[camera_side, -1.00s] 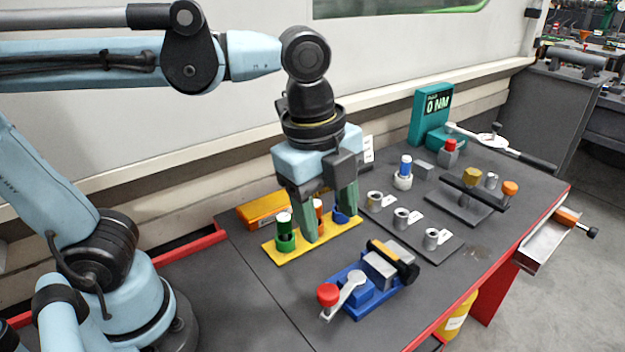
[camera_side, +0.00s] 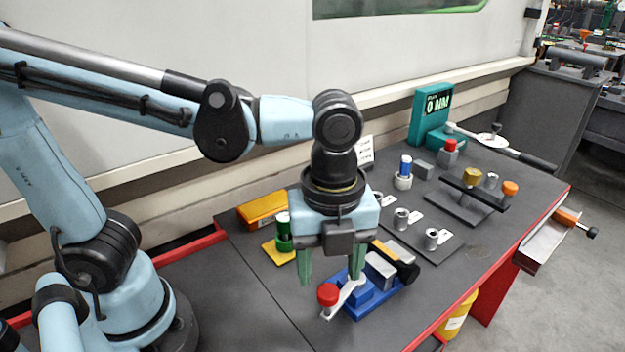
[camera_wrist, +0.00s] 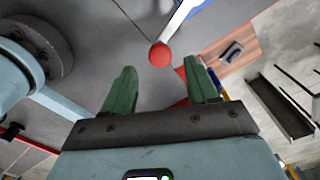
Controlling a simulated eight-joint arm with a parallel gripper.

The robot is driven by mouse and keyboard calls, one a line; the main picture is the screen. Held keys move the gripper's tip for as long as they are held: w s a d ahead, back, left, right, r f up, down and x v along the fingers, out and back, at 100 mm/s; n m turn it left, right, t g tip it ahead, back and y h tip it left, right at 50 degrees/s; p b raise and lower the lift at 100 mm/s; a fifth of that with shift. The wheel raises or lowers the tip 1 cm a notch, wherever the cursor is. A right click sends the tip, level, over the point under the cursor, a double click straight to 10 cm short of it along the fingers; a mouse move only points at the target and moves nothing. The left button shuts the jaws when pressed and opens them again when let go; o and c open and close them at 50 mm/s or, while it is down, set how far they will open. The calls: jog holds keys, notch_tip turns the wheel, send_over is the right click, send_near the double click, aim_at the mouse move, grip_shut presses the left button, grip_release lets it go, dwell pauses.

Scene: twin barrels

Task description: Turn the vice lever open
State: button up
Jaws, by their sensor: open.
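The blue vice (camera_side: 370,297) stands on the dark bench top near its front. Its metal lever (camera_side: 345,296) carries a red knob (camera_side: 327,294) at the end and points toward the lower left. My gripper (camera_side: 331,277) is open above the vice's lever end, with its green fingers pointing down on either side of the knob in the side view. In the wrist view, the red knob (camera_wrist: 160,54) and the pale lever (camera_wrist: 180,20) lie beyond the open fingertips (camera_wrist: 160,75), roughly between them. I see no contact with the knob. My gripper hides part of the vice.
Behind my gripper is a yellow plate with a green holder (camera_side: 284,236), partly hidden. A grey plate with metal cups (camera_side: 432,240) stands to the right, and a teal torque display (camera_side: 432,118) at the back. The bench left of the vice is clear.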

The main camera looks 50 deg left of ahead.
aim_at(328, 290)
jog(key=shift+f, duration=2.1)
grip_shut()
